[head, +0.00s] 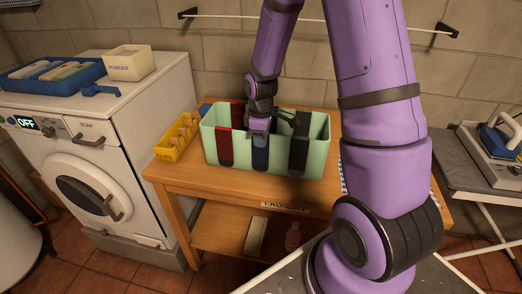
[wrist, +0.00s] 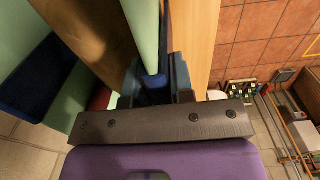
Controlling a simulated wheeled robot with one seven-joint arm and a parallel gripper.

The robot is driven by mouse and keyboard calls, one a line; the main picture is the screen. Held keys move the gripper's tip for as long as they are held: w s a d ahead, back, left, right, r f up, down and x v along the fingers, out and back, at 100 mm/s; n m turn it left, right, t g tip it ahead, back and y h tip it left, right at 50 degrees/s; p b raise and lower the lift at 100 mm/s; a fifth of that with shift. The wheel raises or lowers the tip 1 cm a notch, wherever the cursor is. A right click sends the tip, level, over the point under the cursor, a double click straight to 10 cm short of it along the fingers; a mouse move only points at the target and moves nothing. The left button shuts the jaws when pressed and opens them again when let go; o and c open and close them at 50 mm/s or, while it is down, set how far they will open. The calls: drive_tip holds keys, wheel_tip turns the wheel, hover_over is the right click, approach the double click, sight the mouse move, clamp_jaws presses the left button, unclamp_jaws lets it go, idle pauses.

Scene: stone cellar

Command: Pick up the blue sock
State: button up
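The blue sock (head: 260,153) hangs over the front wall of a pale green bin (head: 222,160) on the wooden table. A red sock (head: 225,147) hangs to its left and a black sock (head: 298,156) to its right. My gripper (head: 258,133) is directly above the blue sock at the rim, pointing down. In the wrist view, blue cloth (wrist: 155,82) lies over the green rim right at my gripper (wrist: 157,92). The fingers are mostly hidden, so their opening and any grip on the cloth are unclear.
A yellow box (head: 176,138) with pegs stands left of the bin. A washing machine (head: 110,130) holds a blue tray (head: 50,80) and a powder box (head: 129,63). An iron (head: 498,135) rests on a board at right. A rail (head: 330,18) crosses the wall.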

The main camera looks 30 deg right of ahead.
clamp_jaws()
drive_tip(key=shift+r, duration=0.75)
wheel_tip(320, 180, up, 34)
drive_tip(key=shift+f, duration=0.25)
idle(0.9)
drive_tip(key=shift+f, duration=0.1)
